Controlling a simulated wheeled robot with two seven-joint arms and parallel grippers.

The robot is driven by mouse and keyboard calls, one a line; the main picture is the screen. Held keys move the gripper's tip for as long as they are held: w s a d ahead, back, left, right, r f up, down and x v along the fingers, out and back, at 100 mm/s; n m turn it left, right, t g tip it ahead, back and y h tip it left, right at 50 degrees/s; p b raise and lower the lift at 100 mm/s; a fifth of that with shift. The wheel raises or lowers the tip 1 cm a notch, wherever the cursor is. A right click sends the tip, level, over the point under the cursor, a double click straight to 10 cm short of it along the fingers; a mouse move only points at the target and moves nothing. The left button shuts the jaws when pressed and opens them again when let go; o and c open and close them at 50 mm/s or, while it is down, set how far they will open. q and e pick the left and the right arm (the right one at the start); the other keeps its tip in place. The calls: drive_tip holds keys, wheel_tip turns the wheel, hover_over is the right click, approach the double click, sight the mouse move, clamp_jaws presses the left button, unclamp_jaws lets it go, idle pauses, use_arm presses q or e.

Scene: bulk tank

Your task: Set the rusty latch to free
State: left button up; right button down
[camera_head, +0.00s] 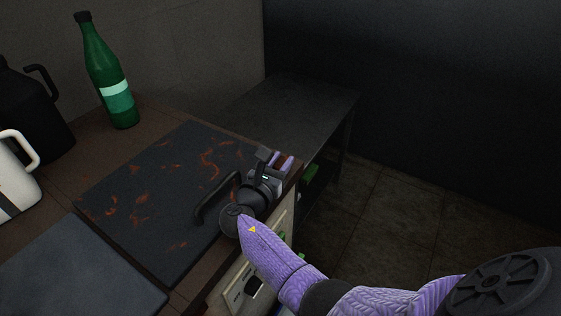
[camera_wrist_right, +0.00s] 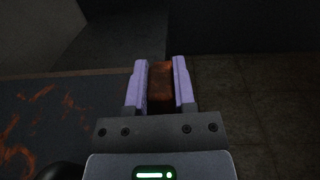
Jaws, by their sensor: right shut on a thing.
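The rusty latch (camera_wrist_right: 160,84) is a reddish-brown block at the counter's edge. It shows between the two purple fingers of my right gripper (camera_wrist_right: 160,68) in the wrist view. In the head view my right gripper (camera_head: 282,161) is at the right edge of the dark lid (camera_head: 150,190), shut on the latch. The fingers and gripper body hide much of the latch, so its setting cannot be told. The lid is flat, has orange rust patches and bears a dark bar handle (camera_head: 216,197). My left gripper is not in view.
A green bottle (camera_head: 112,85), a black jug (camera_head: 30,110) and a white jug (camera_head: 18,175) stand at the left. A second dark lid (camera_head: 80,270) lies in front. A lower grey bench (camera_head: 290,110) is beyond the gripper. Open tiled floor (camera_head: 400,210) is at the right.

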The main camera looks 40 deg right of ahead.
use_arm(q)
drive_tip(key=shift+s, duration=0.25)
use_arm(e)
drive_tip(key=shift+c, duration=2.2)
unclamp_jaws()
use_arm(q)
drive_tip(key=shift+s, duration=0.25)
use_arm(e)
drive_tip(key=p+v, duration=0.2)
drive_tip(key=v, duration=0.7)
drive_tip(key=shift+s+a+r+p, duration=0.1)
drive_tip(key=shift+p, duration=0.2)
drive_tip(key=shift+s+a, duration=0.15)
drive_tip(key=shift+a, duration=0.1)
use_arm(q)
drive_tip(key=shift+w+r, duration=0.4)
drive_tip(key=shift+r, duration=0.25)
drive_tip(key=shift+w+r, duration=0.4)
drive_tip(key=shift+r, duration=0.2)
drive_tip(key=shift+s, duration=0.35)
